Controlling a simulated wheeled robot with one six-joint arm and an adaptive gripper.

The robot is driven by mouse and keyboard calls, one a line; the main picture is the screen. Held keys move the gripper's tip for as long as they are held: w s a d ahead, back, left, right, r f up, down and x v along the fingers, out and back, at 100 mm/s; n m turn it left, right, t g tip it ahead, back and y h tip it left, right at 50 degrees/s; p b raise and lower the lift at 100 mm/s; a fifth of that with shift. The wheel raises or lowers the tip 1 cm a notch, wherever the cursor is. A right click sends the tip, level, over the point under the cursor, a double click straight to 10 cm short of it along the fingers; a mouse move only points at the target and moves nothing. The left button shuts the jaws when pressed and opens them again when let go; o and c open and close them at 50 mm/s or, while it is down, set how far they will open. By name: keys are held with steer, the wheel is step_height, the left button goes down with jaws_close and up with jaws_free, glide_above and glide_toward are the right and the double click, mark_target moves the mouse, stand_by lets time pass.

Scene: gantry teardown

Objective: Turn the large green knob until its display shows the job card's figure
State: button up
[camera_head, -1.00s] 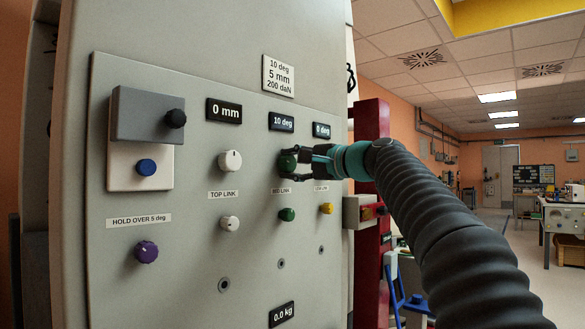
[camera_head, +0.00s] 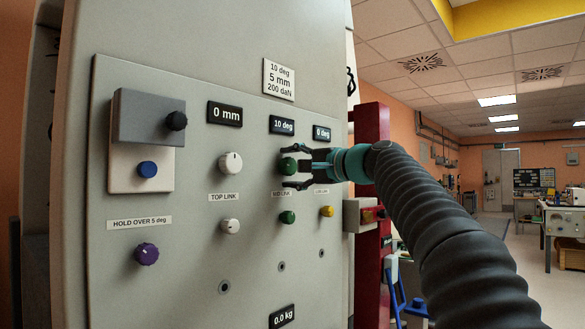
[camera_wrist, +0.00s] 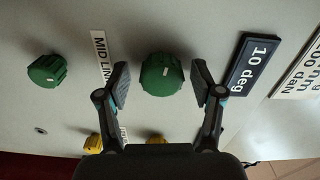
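The large green knob (camera_head: 288,166) is on the grey panel under a display (camera_head: 282,125) that reads 10 deg. It also shows in the wrist view (camera_wrist: 161,75), with a pale mark on its face. The job card (camera_head: 278,77) reads 10 deg, 5 mm, 200 daN. My gripper (camera_head: 291,167) is open in front of the large green knob. In the wrist view its two fingers (camera_wrist: 160,88) stand on either side of the knob, with gaps between pads and knob. A smaller green knob (camera_head: 287,217) sits below, under the MID LINK label.
A white knob (camera_head: 230,161) and its 0 mm display (camera_head: 225,113) are to the left. A yellow knob (camera_head: 326,211) and a 0 deg display (camera_head: 321,132) are to the right. A grey cover (camera_head: 148,116) juts out at left. A red post (camera_head: 372,140) stands right of the panel.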

steer(key=shift+d+r, duration=0.1)
steer(key=shift+s+d, duration=0.15)
steer(key=shift+d, duration=0.05)
steer(key=v, duration=1.1)
steer(key=shift+s+d, duration=0.15)
steer(key=shift+s, duration=0.05)
